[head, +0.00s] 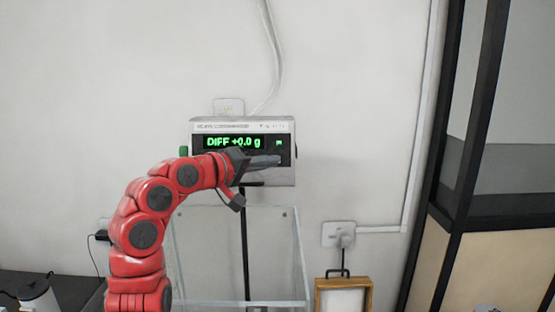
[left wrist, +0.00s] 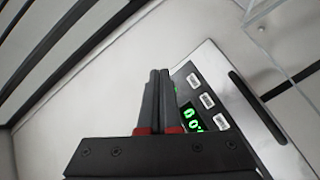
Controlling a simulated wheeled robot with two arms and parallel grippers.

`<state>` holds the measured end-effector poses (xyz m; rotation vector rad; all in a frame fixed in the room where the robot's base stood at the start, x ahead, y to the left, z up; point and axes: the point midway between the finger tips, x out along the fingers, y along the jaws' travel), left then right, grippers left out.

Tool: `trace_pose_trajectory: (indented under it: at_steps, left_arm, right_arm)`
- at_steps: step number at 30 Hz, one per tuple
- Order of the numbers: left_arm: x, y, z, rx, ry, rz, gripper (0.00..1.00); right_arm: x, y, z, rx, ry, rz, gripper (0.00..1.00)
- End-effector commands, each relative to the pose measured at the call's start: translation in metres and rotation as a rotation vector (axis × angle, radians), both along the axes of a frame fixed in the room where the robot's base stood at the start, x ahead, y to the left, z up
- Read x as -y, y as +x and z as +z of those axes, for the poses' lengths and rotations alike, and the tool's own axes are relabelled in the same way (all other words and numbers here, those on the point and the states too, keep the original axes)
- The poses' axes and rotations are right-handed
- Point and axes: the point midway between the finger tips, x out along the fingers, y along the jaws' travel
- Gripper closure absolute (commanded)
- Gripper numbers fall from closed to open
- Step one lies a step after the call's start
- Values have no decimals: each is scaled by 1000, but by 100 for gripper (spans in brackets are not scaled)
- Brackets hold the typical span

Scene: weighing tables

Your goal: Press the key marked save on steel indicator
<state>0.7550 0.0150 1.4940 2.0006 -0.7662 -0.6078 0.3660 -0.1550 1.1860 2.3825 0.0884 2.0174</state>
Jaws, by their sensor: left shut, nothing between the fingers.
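The steel indicator (head: 288,175) is mounted on the wall, its green display (head: 234,142) reading "DIFF +0.0 g". My left gripper (head: 278,160) is shut and empty, its fingertips in front of the lower right of the indicator's face. In the left wrist view the shut fingers (left wrist: 158,75) point along the indicator's edge. Several pale keys (left wrist: 207,100) show there to the right of the fingers, beside part of the display (left wrist: 192,120). Their markings are too small to read, so I cannot tell which is save. Contact between fingertips and indicator cannot be told. My right gripper is out of view.
A clear, open-topped glass or plastic box (head: 207,245) stands below the indicator. A wooden-framed piece (head: 318,295) is at the lower right, under a wall socket (head: 337,234). A dark-framed cabinet (head: 440,215) stands at the right.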

Motion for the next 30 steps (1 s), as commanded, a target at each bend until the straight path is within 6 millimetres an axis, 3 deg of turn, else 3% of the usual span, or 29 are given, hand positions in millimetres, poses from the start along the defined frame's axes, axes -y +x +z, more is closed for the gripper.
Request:
trace_pose_trajectory:
  at_steps: [7,19,30]
  left_arm:
    - [1,8,-1,-1,-2,-1,100]
    - [0,62,-17,-5,-2,1,100]
    - [0,84,-25,0,-1,0,100]
  right_arm:
    - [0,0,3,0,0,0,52]
    - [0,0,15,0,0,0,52]
    - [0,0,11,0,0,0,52]
